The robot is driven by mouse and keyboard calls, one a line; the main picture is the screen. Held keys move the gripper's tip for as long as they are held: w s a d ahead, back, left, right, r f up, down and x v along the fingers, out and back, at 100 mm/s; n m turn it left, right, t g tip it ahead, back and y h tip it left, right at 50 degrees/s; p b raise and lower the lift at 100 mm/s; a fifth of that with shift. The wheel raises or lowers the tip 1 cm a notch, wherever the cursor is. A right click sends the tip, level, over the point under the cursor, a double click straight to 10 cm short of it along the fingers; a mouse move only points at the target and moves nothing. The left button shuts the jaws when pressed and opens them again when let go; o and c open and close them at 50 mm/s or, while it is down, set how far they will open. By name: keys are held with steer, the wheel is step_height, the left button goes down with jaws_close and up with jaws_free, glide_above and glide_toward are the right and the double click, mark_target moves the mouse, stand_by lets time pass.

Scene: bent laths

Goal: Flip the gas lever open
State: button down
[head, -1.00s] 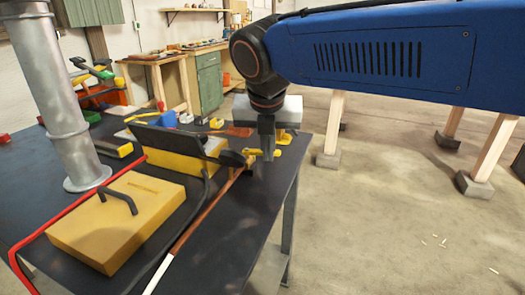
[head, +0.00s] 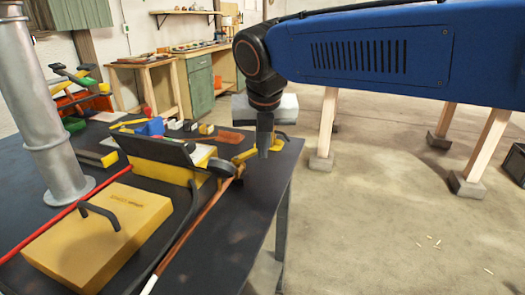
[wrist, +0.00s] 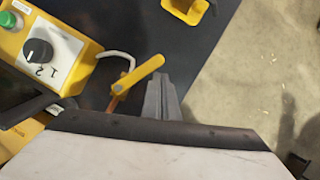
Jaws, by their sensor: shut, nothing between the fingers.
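The gas lever (wrist: 136,76) is a short yellow handle in the wrist view, slanting up and to the right from a pivot by a copper-coloured pipe end (wrist: 113,104). In the head view the lever (head: 243,156) shows just left of my gripper (head: 264,153). My gripper, also in the wrist view (wrist: 160,90), is shut and empty, pointing down beside the lever's free end. I cannot tell whether it touches the lever. The pipe (head: 195,226) runs from the lever along the bench towards the front.
A yellow control box with a black dial (wrist: 38,50) and green button stands left of the lever. A yellow bracket (wrist: 188,8) lies beyond. A yellow case (head: 100,235) and metal post (head: 50,130) occupy the left bench. The dark bench top (head: 225,235) is clear near its right edge.

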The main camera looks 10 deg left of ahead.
steer(key=shift+w+a, duration=0.3)
steer(key=shift+w, duration=0.2)
steer(key=shift+s, duration=0.15)
steer(key=shift+s+a, duration=0.5)
